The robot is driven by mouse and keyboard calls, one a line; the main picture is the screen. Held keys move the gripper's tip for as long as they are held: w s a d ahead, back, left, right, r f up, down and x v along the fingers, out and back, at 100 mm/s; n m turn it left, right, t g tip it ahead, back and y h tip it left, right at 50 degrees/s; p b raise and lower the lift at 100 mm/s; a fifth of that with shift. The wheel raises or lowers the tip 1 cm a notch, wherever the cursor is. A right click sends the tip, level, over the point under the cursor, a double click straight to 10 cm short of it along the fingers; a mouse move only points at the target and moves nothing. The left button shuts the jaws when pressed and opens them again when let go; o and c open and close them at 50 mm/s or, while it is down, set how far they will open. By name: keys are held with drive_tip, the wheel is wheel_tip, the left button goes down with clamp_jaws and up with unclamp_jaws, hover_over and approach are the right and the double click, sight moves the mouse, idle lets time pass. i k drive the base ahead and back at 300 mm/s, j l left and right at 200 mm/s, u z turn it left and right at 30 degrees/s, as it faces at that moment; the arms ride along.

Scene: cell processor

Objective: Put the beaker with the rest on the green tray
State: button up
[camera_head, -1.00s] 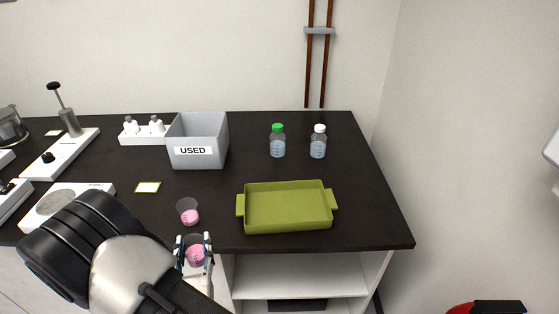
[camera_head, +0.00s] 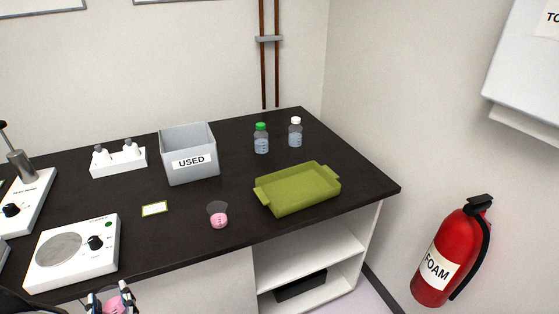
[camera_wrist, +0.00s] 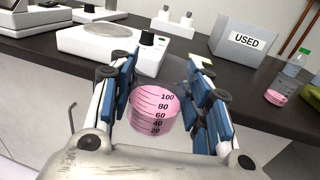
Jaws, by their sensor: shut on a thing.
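My gripper (camera_wrist: 165,100) is shut on a clear beaker (camera_wrist: 156,112) with pink liquid and a printed scale. The beaker is upright in the wrist view, held in front of the bench edge. In the head view, my gripper (camera_head: 110,300) and the held beaker show at the bottom left, partly cut off. A second beaker (camera_head: 219,217) with pink liquid stands on the dark bench, left of the green tray (camera_head: 298,203). It also shows at the right of the wrist view (camera_wrist: 275,97). The tray is empty and lies near the bench's front right edge.
A grey USED bin (camera_head: 190,165), a green-capped bottle (camera_head: 261,140) and a white-capped bottle (camera_head: 295,133) stand behind the tray. A white device with a round plate (camera_head: 75,252) sits at the left. A fire extinguisher (camera_head: 446,255) stands right of the bench.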

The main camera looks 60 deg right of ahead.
sight(297, 191)
drive_tip(key=j+z, duration=0.15)
drive_tip(key=z, duration=0.25)
drive_tip(key=i+j+z, duration=0.1)
drive_tip(key=z, duration=0.25)
drive_tip(key=j+z, duration=0.25)
drive_tip(key=z, duration=0.15)
drive_tip(key=j+z, duration=0.15)
drive_tip(key=z, duration=0.25)
